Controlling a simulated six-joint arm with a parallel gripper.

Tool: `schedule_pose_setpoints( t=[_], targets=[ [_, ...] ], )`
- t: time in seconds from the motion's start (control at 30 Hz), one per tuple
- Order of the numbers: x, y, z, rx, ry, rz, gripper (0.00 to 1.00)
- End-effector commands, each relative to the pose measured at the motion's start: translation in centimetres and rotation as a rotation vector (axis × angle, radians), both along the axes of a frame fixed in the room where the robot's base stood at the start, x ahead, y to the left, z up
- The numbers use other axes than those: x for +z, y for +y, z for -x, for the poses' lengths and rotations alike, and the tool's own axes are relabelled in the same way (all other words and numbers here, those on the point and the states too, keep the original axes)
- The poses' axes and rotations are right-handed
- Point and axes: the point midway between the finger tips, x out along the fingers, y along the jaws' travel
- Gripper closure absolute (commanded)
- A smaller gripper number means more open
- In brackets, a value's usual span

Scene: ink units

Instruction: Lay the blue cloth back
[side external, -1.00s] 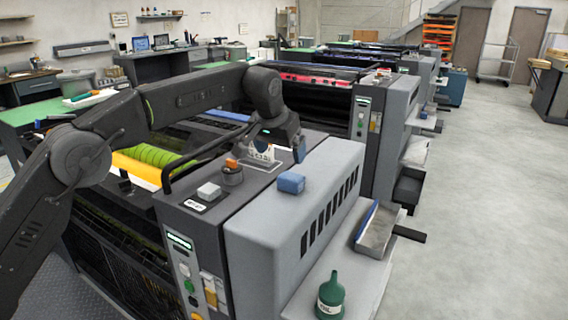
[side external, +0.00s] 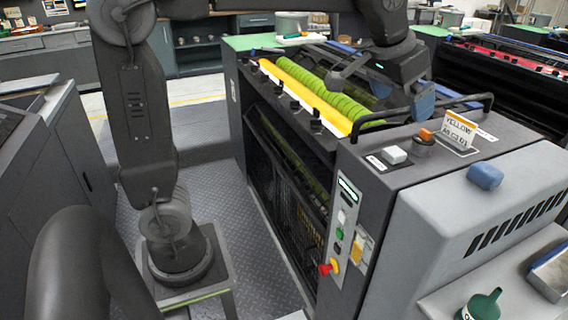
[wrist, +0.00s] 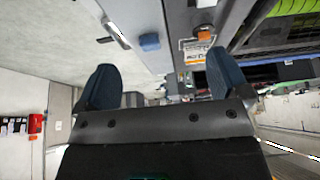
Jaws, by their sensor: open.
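The blue cloth (side external: 486,175) lies as a small folded pad on the light grey cover of the ink unit, near its upper edge. It also shows in the wrist view (wrist: 149,41), beyond and between my fingers. My gripper (side external: 400,95) is above the far part of the unit, over the roller end, and to the left of the cloth in the side view. In the wrist view my gripper (wrist: 163,66) has its two dark blue fingers wide apart with nothing between them. The cloth is well clear of both fingers.
A black rail (side external: 420,112) edges the rollers (side external: 335,98).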

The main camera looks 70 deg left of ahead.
Motion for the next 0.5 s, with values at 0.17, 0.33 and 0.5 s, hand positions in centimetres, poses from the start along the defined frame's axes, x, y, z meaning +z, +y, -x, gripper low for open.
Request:
schedule_pose_setpoints(
  t=[0.17, 0.33, 0.5],
  targets=[
    [-2.2, 1.6, 9.2, 0.001, -0.023, 0.005, 0.06],
    [-6.2, 2.3, 16.0, 0.001, -0.039, 0.006, 0.06],
    [-9.4, 2.6, 19.6, 0.002, -0.048, 0.008, 0.06]
  ],
)
